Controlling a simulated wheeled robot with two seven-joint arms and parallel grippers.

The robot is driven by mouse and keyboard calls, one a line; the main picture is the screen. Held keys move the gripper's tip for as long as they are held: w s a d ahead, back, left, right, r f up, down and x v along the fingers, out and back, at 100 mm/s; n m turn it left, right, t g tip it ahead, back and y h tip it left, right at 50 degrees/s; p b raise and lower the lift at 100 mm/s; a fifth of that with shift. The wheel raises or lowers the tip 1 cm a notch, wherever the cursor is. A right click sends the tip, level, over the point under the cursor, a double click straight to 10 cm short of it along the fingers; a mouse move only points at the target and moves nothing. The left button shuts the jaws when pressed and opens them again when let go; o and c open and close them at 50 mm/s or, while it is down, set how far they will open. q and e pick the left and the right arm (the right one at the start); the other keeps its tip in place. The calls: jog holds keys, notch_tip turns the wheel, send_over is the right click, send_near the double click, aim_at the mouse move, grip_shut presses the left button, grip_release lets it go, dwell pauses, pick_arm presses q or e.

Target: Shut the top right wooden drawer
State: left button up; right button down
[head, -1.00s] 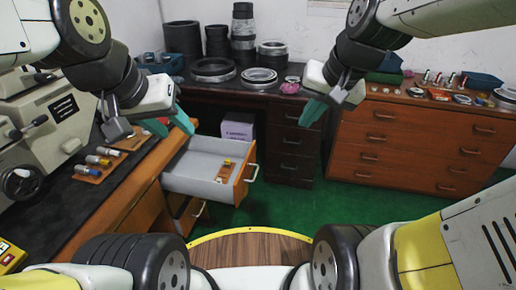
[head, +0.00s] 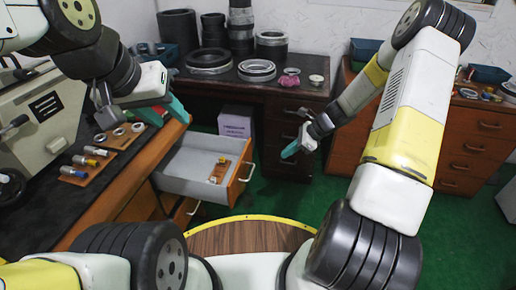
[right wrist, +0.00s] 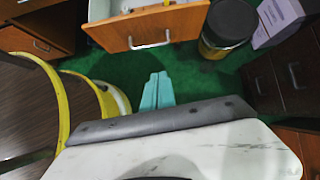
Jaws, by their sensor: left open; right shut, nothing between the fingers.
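The wooden drawer (head: 197,168) is pulled out of the bench on the left in the head view, with a grey inside and a metal handle on its front. Its wooden front and handle also show at the top of the right wrist view (right wrist: 146,28). My left gripper (head: 174,111) is open above the bench edge, behind the drawer. My right gripper (head: 289,151) is shut and empty, apart from the drawer and to the right of its front. Its teal fingers show together in the right wrist view (right wrist: 157,90), over the green floor.
A small wooden block with yellow parts (head: 219,171) lies in the drawer. A lower drawer (head: 187,209) below is slightly open. A dark desk (head: 262,92) with black rings stands behind. Green floor is free right of the drawer.

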jog(key=w+a+r+x, duration=0.1)
jog(key=x, duration=1.3)
jog(key=shift+a+m, duration=0.25)
jog(key=shift+m, duration=0.05)
jog(key=shift+a+r, duration=0.1)
